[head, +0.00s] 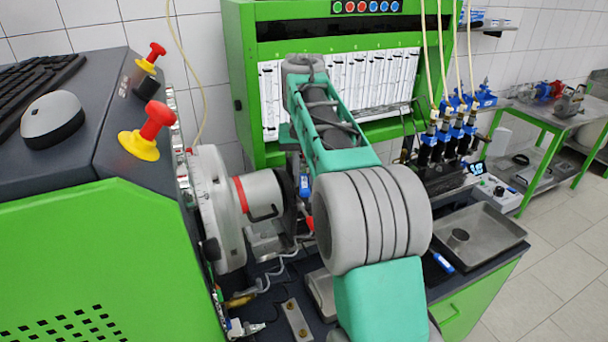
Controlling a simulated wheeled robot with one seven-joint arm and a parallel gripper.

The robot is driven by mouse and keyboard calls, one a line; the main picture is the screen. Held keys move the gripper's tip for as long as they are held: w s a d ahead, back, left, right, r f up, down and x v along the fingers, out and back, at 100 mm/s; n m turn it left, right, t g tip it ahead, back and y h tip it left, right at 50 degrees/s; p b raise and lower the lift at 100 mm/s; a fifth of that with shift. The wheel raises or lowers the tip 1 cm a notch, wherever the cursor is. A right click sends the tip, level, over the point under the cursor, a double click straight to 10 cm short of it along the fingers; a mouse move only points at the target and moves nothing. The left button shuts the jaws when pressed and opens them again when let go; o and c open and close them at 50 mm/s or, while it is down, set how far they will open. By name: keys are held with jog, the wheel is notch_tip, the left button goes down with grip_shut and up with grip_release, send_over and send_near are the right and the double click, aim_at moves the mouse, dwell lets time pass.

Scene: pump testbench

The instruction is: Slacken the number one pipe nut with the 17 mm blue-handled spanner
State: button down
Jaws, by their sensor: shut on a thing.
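My arm reaches over the bench, and its large grey joint and teal links cover much of the middle of the head view. My gripper is hidden behind them. A small blue piece with a pale mark (304,185) shows just left of the arm; I cannot tell whether it is a spanner handle. A blue-handled tool (443,262) lies on the dark bench top to the right of the arm. Thin metal pipes (282,264) run below the grey drive housing (262,194). The number one pipe nut cannot be made out.
A green test stand (245,60) with a row of glass tubes (385,85) stands behind. Several injectors with hoses (445,135) stand at right, near a metal tray (500,238). Red and yellow knobs (140,140) top the cabinet at left. The floor at far right is clear.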

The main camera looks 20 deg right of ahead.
aim_at(304, 172)
dwell(0.4)
jog(key=shift+w+d+p, duration=0.2)
jog(key=shift+w+p, duration=0.15)
jog(key=shift+w, duration=0.25)
jog(key=shift+w, duration=0.1)
jog(key=shift+w+d, duration=0.2)
jog(key=shift+w, duration=0.15)
jog(key=shift+w, duration=0.15)
dwell(0.4)
jog(key=shift+w+d, duration=0.15)
jog(key=shift+w, duration=0.15)
jog(key=shift+w, duration=0.15)
dwell(0.3)
jog(key=shift+w+d, duration=0.15)
jog(key=shift+w, duration=0.1)
jog(key=shift+d, duration=0.1)
dwell(0.7)
